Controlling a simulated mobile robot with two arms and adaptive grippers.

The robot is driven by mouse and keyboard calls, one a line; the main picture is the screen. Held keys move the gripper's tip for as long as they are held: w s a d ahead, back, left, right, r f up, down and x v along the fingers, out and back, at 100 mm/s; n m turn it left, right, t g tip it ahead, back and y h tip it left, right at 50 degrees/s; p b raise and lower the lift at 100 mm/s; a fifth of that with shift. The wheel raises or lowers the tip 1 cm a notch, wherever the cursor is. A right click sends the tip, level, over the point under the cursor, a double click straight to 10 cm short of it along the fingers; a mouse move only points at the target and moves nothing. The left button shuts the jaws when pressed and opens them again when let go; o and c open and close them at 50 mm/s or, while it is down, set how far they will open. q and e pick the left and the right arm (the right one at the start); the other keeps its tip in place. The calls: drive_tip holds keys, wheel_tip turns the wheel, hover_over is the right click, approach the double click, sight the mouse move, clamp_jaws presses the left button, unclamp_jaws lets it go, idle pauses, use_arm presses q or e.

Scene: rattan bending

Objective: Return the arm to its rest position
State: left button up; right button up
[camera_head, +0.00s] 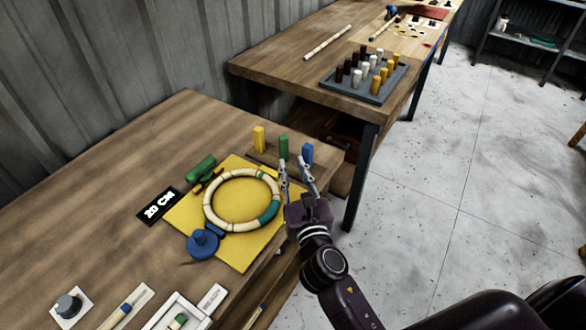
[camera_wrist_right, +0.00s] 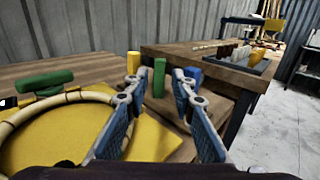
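My right gripper (camera_head: 297,170) is open and empty at the right edge of the near table, beside the yellow board (camera_head: 240,252). Its two fingers (camera_wrist_right: 153,86) stand apart in the right wrist view, with a green peg (camera_wrist_right: 159,77) showing between them farther back. The ring also shows in the right wrist view (camera_wrist_right: 30,112). My left gripper is not in view.
Yellow (camera_head: 259,139), green (camera_head: 283,147) and blue (camera_head: 307,153) pegs stand close behind the gripper. A green clamp (camera_head: 201,168) and a blue knob (camera_head: 203,243) sit by the ring. A second table (camera_head: 275,68) holds a grey peg tray (camera_head: 350,91). Open floor lies right.

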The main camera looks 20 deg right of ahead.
drive_tip(key=shift+d, duration=0.1)
drive_tip(key=s+d+f+m+g+h, duration=0.1)
drive_tip(key=s+d+f+m+g, duration=0.4)
drive_tip(key=m, duration=0.5)
drive_tip(key=s+d+f+m+g+h, duration=0.1)
drive_tip(key=s+d+f+m+g, duration=0.2)
drive_tip(key=s+f+m, duration=0.55)
drive_tip(key=s+a+f+m+g+y, duration=0.1)
drive_tip(key=s+a+m+g+y, duration=0.15)
drive_tip(key=s+m, duration=0.5)
drive_tip(key=s+a+f+m+g+y, duration=0.1)
drive_tip(key=s+a+m+g+y, duration=0.2)
drive_tip(key=s+m, duration=0.4)
wheel_tip(320, 180, down, 26)
drive_tip(key=s+g+h, duration=0.1)
drive_tip(key=s+g, duration=0.1)
drive_tip(key=s, duration=0.1)
drive_tip(key=s+d+f+g, duration=0.1)
drive_tip(key=s+d+f, duration=0.1)
drive_tip(key=s+f, duration=1.5)
drive_tip(key=shift+d+n, duration=0.2)
drive_tip(key=shift+n, duration=0.2)
